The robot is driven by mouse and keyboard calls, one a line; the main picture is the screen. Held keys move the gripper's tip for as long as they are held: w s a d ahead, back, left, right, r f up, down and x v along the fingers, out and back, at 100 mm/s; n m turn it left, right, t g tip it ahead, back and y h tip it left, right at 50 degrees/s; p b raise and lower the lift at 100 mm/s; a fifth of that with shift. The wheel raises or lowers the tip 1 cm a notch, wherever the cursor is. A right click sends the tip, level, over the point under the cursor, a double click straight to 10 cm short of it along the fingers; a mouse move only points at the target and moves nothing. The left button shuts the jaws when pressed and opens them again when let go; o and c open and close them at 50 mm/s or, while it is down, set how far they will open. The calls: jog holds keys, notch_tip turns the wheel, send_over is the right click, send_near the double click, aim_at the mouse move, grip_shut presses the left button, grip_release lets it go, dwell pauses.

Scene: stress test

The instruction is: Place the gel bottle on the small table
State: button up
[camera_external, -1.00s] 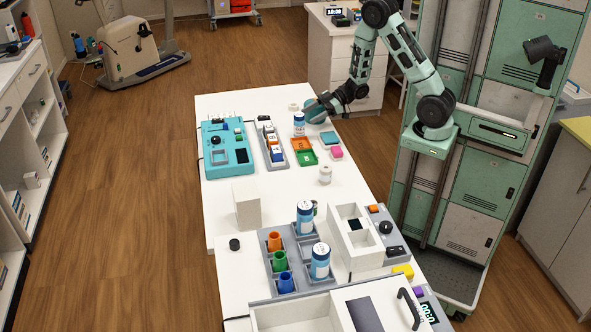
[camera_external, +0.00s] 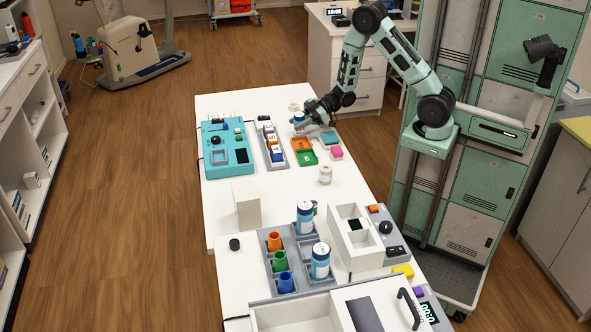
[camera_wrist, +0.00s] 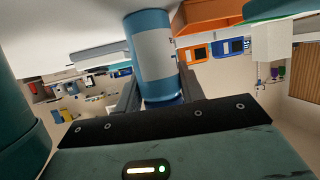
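A blue bottle with a white label (camera_external: 298,117), which looks like the gel bottle, stands near the far end of the long white table (camera_external: 222,108). It fills the middle of the wrist view (camera_wrist: 152,55). My gripper (camera_external: 303,127) is level with it, with a finger on each side of it in the wrist view (camera_wrist: 160,98). Whether the fingers press on the bottle is unclear. Two similar blue-and-white bottles stand nearer, one in front of the other (camera_external: 305,218) (camera_external: 320,262). I cannot tell which surface is the small table.
A teal box (camera_external: 228,150), a white jar (camera_external: 325,174) and a white block (camera_external: 247,205) also stand on the table. Its middle has bare room.

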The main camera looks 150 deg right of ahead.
jog(key=shift+c, duration=0.8)
